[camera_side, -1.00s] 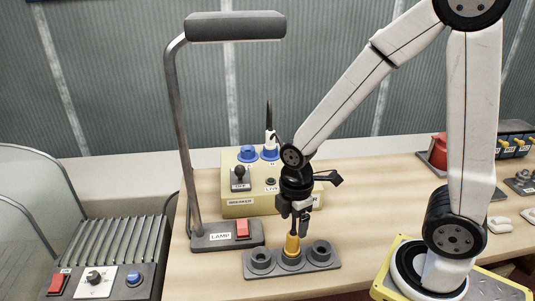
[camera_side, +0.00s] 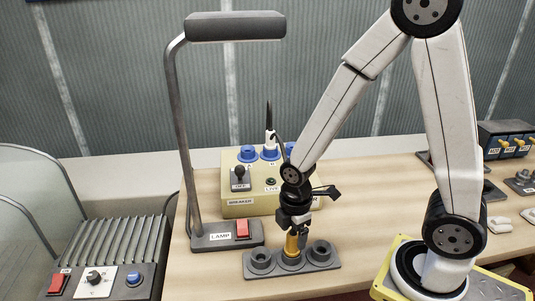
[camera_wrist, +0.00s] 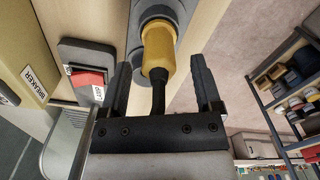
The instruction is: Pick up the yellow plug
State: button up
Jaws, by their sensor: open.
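The yellow plug (camera_side: 291,244) stands upright in the middle socket of a grey three-socket holder (camera_side: 321,258). In the wrist view the yellow plug (camera_wrist: 158,50) shows its yellow body and a thin dark stem pointing toward me. My gripper (camera_side: 295,236) is just above the plug, pointing down, its fingers level with the stem and upper body. In the wrist view my gripper (camera_wrist: 160,64) is open, with one finger on each side of the plug and a gap on both sides. The plug's lower end is hidden in the socket.
A lamp (camera_side: 179,130) with a red switch stands left of the holder. A yellow breaker box (camera_side: 235,205) with blue sockets and a white plug (camera_side: 270,138) is close behind my gripper.

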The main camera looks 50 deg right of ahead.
aim_at(292, 245)
jog(key=shift+f, duration=1.7)
grip_shut()
